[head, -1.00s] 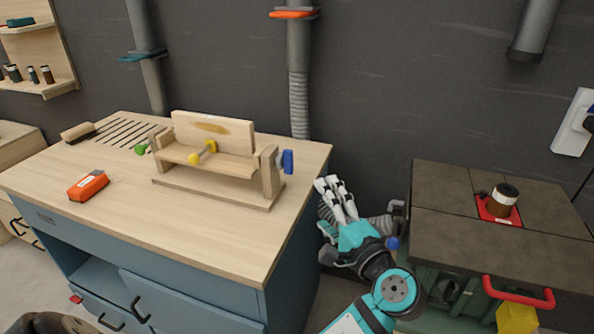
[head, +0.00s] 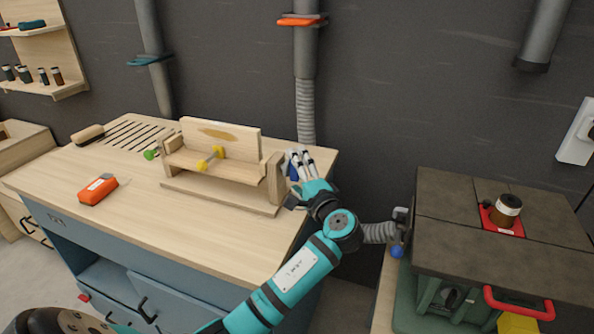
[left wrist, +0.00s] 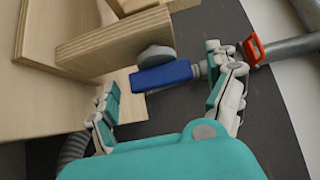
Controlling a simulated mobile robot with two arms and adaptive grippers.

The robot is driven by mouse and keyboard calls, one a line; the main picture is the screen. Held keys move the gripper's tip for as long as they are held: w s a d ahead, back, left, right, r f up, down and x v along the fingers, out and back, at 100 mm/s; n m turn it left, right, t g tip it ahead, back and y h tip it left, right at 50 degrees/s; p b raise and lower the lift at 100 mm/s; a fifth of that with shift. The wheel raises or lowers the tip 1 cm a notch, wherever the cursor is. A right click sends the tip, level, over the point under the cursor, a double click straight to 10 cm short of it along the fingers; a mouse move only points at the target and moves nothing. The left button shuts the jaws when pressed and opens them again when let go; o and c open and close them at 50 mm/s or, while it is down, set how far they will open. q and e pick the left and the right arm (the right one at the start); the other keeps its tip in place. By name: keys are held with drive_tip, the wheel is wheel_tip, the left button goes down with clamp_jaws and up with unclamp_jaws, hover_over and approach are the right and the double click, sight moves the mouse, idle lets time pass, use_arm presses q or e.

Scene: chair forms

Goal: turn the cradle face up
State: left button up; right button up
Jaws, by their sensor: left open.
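The cradle (head: 220,140) is a pale wooden trough with an upright back panel, held between end posts on a wooden base (head: 215,197) on the workbench. A yellow-ended clamp (head: 212,159) sits on it. The blue handle (left wrist: 165,76) is at the cradle's right end, outside the end post, on a grey round hub. My left gripper (head: 302,168) is at that end, partly covering the handle in the head view. In the left wrist view its open fingers (left wrist: 165,85) stand either side of the handle; I cannot tell whether they touch it. My right gripper is not in view.
The workbench top (head: 150,220) is clear in front. An orange-red box (head: 98,189) lies at its left, and a brush (head: 88,134) behind. A dark-topped machine table (head: 450,230) with a jar (head: 507,210) stands to the right. A grey hose (head: 306,110) runs down behind.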

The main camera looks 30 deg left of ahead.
use_arm(q)
drive_tip(key=shift+a, duration=0.1)
drive_tip(key=c, duration=1.7)
